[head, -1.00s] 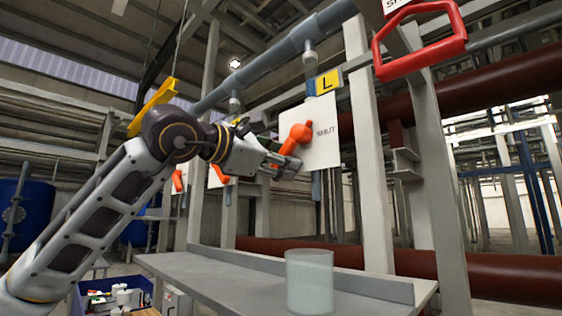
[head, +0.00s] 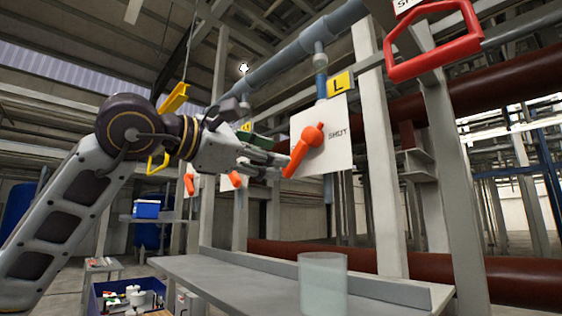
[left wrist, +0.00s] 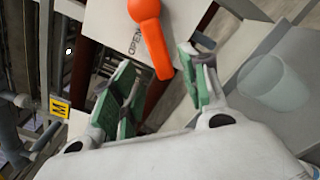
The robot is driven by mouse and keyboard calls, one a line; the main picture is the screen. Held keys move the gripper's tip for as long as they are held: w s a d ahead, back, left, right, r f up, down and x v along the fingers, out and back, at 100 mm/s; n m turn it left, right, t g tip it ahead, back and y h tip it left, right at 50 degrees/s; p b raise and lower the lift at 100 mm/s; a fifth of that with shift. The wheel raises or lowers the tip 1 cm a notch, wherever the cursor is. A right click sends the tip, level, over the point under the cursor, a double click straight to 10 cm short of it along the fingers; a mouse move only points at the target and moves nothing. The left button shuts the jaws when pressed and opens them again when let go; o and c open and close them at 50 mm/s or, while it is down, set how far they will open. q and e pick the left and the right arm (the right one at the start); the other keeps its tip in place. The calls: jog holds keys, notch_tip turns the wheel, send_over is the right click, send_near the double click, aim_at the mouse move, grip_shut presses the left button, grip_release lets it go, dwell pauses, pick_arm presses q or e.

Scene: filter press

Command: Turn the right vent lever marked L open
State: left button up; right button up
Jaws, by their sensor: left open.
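The orange vent lever (head: 303,150) sits on a white plate (head: 338,150) under a yellow label marked L (head: 341,83). The lever's handle points down and left, and SHUT is printed to its right. My left gripper (head: 284,166) is open just left of the handle's lower end. In the left wrist view the orange lever (left wrist: 151,40) extends toward the gap between the green-padded fingers of the left gripper (left wrist: 163,72), with OPEN printed on the plate beside it. I cannot tell whether a finger touches the lever. My right gripper is not in view.
A red handle (head: 434,42) hangs at the upper right. A grey shelf (head: 235,290) with a clear cup (head: 322,285) lies below. More orange levers (head: 189,184) stand further left, behind my arm. Grey posts flank the plate on the right.

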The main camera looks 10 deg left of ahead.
pick_arm(q)
jog(key=shift+v, duration=2.45)
